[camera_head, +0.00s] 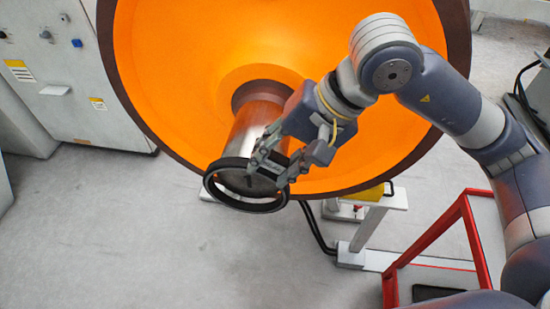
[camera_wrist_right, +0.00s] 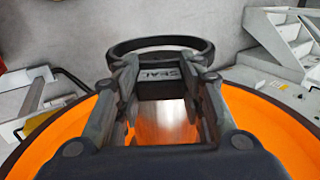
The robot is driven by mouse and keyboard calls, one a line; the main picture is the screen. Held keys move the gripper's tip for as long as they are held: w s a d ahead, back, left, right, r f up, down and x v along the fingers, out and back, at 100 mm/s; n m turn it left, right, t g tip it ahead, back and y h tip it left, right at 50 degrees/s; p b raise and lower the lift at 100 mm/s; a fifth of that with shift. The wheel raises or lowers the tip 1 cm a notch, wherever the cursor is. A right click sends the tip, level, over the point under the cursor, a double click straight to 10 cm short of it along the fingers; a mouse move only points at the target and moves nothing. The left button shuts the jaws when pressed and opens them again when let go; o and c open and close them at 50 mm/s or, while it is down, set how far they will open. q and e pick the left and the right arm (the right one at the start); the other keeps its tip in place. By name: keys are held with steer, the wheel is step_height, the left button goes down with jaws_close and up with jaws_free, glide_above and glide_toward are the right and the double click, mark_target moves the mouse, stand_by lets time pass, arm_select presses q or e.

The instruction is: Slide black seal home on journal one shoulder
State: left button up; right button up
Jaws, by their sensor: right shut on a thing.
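The black seal (camera_head: 240,205) is a wide ring at the near end of the bare metal journal (camera_head: 258,125), which sticks out from the orange wheel (camera_head: 185,85). My right gripper (camera_head: 273,168) is shut on the seal's side nearest the wheel and arm. In the right wrist view the seal (camera_wrist_right: 120,47) lies beyond the fingertips (camera_wrist_right: 160,78), with a block lettered "SEAL" between them. The shiny journal (camera_wrist_right: 160,122) shows below, between the fingers. I cannot tell whether the seal is around the journal end or just off it. The shoulder by the hub (camera_head: 262,90) is dark.
A red frame (camera_head: 430,237) and a pale stand (camera_head: 368,225) with a yellow top are at lower right. A light grey cabinet (camera_head: 55,60) stands at the left. The grey floor (camera_head: 110,245) at lower left is clear.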

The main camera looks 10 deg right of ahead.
steer(key=shift+w+d+b, duration=0.25)
steer(key=shift+w+b, duration=0.1)
steer(key=shift+w, duration=0.45)
steer(key=shift+w+d+b, duration=0.3)
steer(key=shift+w+b, duration=0.05)
steer(key=shift+w, duration=0.5)
steer(key=shift+w+d+b, duration=0.25)
steer(key=shift+w+b, duration=0.1)
steer(key=shift+w, duration=0.45)
steer(key=shift+w+d+b, duration=0.2)
steer(key=shift+w+d, duration=0.05)
steer(key=shift+w, duration=0.55)
steer(key=shift+w+d+b, duration=0.2)
steer(key=shift+w+d, duration=0.1)
steer(key=shift+w, duration=0.55)
steer(key=shift+w+d+b, duration=0.2)
steer(key=shift+w+d, duration=0.05)
steer(key=shift+w, duration=0.55)
steer(key=shift+w+d, duration=0.2)
steer(key=shift+w, duration=0.45)
steer(key=shift+w+d, duration=0.2)
steer(key=shift+w, duration=0.45)
steer(key=shift+w+d, duration=0.25)
steer(key=shift+w, duration=0.55)
steer(key=shift+w+d, duration=0.25)
steer(key=shift+w, duration=0.5)
steer(key=shift+w+d, duration=0.25)
steer(key=shift+w, duration=0.55)
steer(key=o, duration=1.2)
